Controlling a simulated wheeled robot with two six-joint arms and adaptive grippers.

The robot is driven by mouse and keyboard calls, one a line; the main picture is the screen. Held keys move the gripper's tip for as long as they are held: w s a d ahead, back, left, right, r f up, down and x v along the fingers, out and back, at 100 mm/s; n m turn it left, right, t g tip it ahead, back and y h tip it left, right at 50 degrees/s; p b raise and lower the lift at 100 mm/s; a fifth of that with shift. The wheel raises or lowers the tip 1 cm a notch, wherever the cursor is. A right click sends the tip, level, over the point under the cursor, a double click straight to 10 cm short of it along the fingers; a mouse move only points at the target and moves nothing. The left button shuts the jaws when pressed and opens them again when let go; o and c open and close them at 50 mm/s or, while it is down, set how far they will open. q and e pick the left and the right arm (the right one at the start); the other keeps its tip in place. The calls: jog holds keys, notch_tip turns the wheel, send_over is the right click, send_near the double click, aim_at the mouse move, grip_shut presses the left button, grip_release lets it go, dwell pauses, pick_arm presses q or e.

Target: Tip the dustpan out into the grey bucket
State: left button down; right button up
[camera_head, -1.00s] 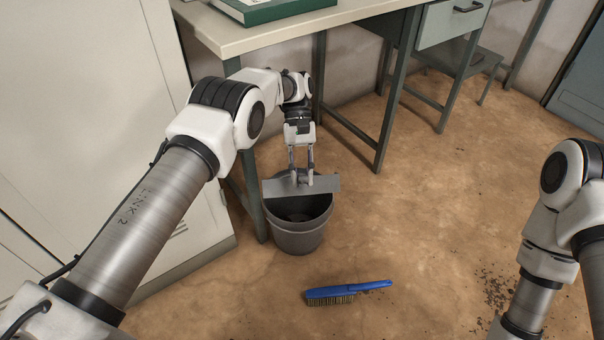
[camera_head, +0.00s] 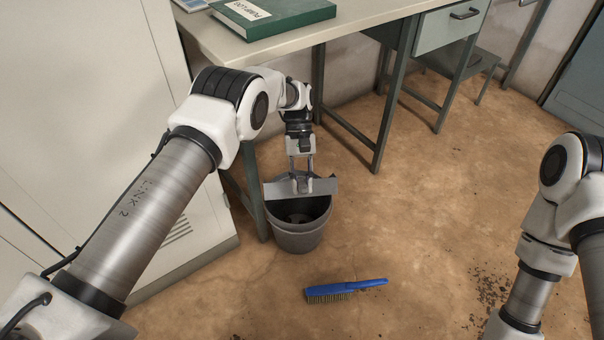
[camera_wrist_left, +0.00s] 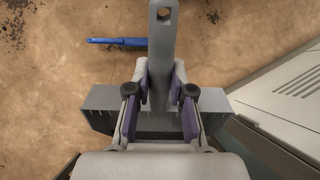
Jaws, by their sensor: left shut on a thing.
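The grey bucket (camera_head: 298,240) stands upright on the floor beside the desk leg, with some dark matter (camera_head: 297,217) visible inside it. The grey dustpan (camera_head: 318,187) is over the bucket's back rim, its wide pan across the opening. My left gripper (camera_head: 302,178) is shut on the dustpan. In the left wrist view the gripper (camera_wrist_left: 160,105) has its fingers either side of the dustpan's handle (camera_wrist_left: 162,45). I cannot tell whether the pan touches the rim or holds anything. My right gripper is out of view; only its arm shows at the right.
A blue brush (camera_head: 345,289) lies on the floor in front of the bucket. Dark dirt (camera_head: 487,290) is scattered at the right. A desk (camera_head: 300,38) with a green binder (camera_head: 272,15) stands behind, and a pale cabinet (camera_head: 95,120) at the left. Open floor lies right of the bucket.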

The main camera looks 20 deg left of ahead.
pick_arm(q)
notch_tip(320, 180, up, 8)
jog(key=t+y+p, duration=0.1)
jog(key=t+p, duration=0.2)
jog(key=p, duration=0.4)
jog(key=t+y+p, duration=0.1)
jog(key=t+p, duration=0.2)
jog(key=p, duration=0.5)
jog(key=shift+r+y+p, duration=0.15)
jog(key=shift+y+p, duration=0.15)
jog(key=shift+t, duration=0.3)
